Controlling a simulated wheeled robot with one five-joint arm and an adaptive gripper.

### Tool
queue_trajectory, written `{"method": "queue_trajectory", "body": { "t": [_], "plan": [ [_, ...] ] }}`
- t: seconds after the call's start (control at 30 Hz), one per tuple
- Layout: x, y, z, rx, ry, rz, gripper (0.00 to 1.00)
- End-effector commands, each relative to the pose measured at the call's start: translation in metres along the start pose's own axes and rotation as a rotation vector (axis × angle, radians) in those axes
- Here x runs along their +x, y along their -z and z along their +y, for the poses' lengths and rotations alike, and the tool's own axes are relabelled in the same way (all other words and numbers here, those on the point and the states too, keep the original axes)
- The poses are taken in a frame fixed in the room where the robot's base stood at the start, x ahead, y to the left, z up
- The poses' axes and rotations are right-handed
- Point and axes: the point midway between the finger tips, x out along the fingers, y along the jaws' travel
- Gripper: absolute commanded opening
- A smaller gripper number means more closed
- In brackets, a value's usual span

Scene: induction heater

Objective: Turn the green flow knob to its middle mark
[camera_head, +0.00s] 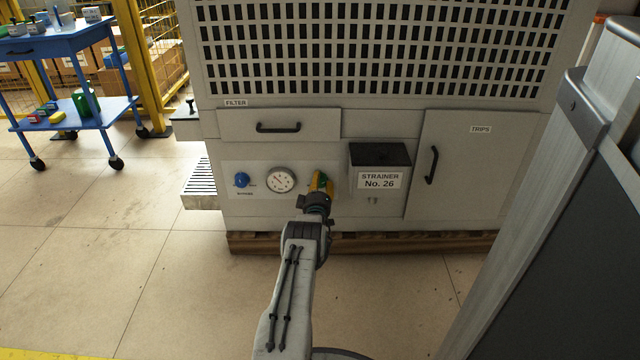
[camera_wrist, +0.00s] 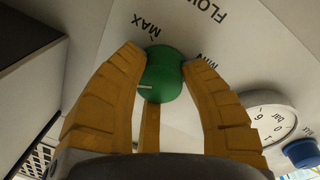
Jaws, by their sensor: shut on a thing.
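The green flow knob (camera_wrist: 164,76) sits on the white panel in the wrist view, between the yellow fingers of my gripper (camera_wrist: 165,62). The fingers are shut on the knob, one at each side and a third below it. A short white line on the knob points to the left of the picture. The panel letters MAX, part of MIN and FLOW appear inverted around the knob. In the head view my gripper (camera_head: 320,183) is at the cabinet's lower panel and mostly hides the knob.
A round dial gauge (camera_head: 281,180) and a blue knob (camera_head: 242,180) are left of my gripper. A black-topped strainer box (camera_head: 380,168) juts out close on its right. A FILTER drawer (camera_head: 279,123) is above. A blue cart (camera_head: 75,115) stands far left; the floor in front is clear.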

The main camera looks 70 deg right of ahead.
Motion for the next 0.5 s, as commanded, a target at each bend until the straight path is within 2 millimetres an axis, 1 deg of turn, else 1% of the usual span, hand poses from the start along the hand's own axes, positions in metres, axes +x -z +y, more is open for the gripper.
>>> {"method": "queue_trajectory", "body": {
  "t": [0.03, 0.3, 0.33, 0.5],
  "plan": [
    [0.0015, 0.0050, 0.0009, -0.001, -0.003, 0.008, 0.09],
    [0.0016, 0.0056, 0.0006, 0.000, -0.003, 0.009, 0.09],
    [0.0016, 0.0057, 0.0006, 0.000, -0.003, 0.009, 0.44],
    [0.0011, 0.0044, 0.0003, 0.000, -0.002, 0.007, 0.59]
  ]
}}
